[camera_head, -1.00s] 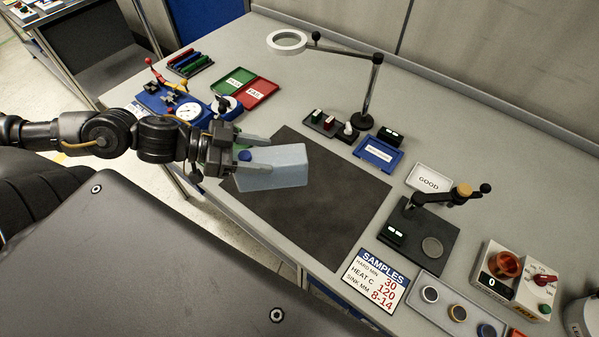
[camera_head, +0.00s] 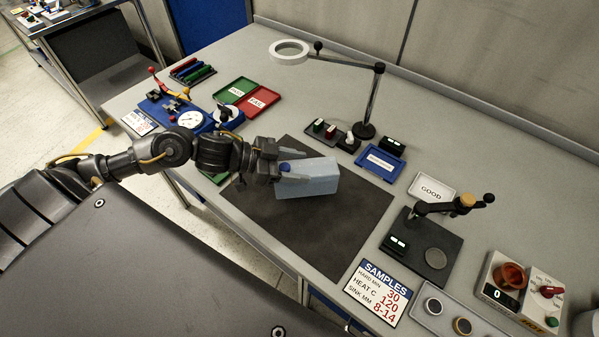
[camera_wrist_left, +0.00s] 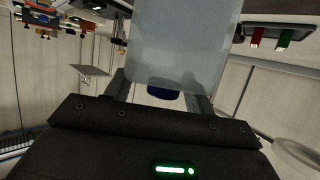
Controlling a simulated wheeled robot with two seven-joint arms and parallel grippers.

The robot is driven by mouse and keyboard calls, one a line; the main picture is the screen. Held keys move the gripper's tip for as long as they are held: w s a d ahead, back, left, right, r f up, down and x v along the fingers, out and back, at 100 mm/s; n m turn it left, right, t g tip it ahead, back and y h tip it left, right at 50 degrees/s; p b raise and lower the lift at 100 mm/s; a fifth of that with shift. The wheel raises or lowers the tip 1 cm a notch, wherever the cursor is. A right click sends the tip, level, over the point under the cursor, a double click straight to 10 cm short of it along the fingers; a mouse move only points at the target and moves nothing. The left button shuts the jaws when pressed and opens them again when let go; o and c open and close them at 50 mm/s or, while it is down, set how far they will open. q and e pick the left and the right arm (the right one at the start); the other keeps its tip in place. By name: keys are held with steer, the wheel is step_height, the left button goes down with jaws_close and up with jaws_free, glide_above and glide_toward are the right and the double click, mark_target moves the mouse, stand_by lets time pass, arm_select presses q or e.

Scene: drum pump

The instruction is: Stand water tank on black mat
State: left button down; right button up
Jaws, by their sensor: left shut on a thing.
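The water tank (camera_head: 312,178) is a pale blue, translucent box with a dark blue cap (camera_head: 285,167) at its left end. It lies on its side, held over the middle of the black mat (camera_head: 335,225); I cannot tell whether it touches the mat. My left gripper (camera_head: 288,172) is shut on the tank at its cap end, coming in from the left. In the left wrist view the tank (camera_wrist_left: 185,40) extends away between the fingers, the blue cap nearest the palm. My right gripper is not in view.
A ring magnifier lamp (camera_head: 366,130) stands behind the mat. A blue tray (camera_head: 380,163) and a dark stand (camera_head: 425,245) are to the right. The samples card (camera_head: 378,292) lies at the front right. A gauge fixture (camera_head: 190,119) and red and green trays (camera_head: 258,98) are at the left.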

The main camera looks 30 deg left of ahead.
arm_select(q)
steer(key=shift+w+d+f, duration=0.2)
steer(key=shift+w+f, duration=0.05)
steer(key=shift+f, duration=0.05)
step_height(320, 180, down, 2)
steer(key=shift+f+p, duration=0.1)
steer(key=shift+p, duration=0.3)
steer(key=shift+f, duration=0.5)
steer(key=c, duration=0.5)
jaws_free()
steer(key=shift+f, duration=0.15)
steer(key=shift+a, duration=0.1)
